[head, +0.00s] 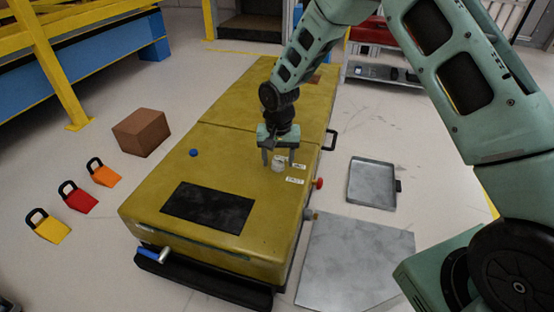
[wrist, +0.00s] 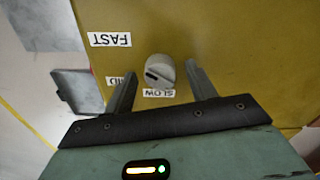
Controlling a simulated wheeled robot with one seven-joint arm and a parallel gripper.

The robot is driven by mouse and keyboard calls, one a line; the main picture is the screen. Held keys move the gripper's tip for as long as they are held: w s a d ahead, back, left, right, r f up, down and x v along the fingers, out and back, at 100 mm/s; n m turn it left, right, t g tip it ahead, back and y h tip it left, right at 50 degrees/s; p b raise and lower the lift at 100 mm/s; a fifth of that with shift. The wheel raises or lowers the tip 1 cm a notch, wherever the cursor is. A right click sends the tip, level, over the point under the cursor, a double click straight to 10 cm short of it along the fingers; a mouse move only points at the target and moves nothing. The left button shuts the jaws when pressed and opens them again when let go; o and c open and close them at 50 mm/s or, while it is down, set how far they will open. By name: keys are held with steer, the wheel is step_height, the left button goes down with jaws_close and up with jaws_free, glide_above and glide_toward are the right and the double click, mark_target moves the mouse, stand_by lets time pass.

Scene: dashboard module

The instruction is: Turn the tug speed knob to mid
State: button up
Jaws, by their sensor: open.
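The tug speed knob (wrist: 160,70) is a pale grey round knob on the yellow tug's top (head: 225,165). A dark mark shows on its left side in the wrist view. It also shows in the head view (head: 278,167). Upside-down labels lie around it: FAST (wrist: 110,39) at upper left, MID (wrist: 113,81) at left, partly hidden by a finger, and SLOW (wrist: 158,93) just below. My gripper (wrist: 161,70) is open, with one finger on each side of the knob; gaps show between fingers and knob. In the head view my gripper (head: 278,160) points down over it.
A black panel (head: 208,207), a blue button (head: 193,153) and a red knob (head: 319,183) are on the tug. A metal tray (head: 372,183) lies right of it. A brown box (head: 141,131) and coloured padlock-shaped pieces (head: 78,197) lie left on the floor.

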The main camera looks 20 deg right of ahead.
steer(key=c, duration=1)
steer(key=shift+r+p, duration=0.2)
steer(key=shift+p, duration=0.4)
steer(key=shift+r+n+p, duration=0.15)
steer(key=shift+n+p, duration=0.65)
steer(key=shift+p, duration=0.2)
steer(key=n+p, duration=0.3)
steer(key=p, duration=0.2)
steer(key=n+p, duration=0.3)
steer(key=p, duration=0.1)
steer(key=shift+n, duration=0.4)
steer(key=shift+f+n+p, duration=0.25)
steer(key=shift+n+p, duration=1)
steer(key=shift+n, duration=0.35)
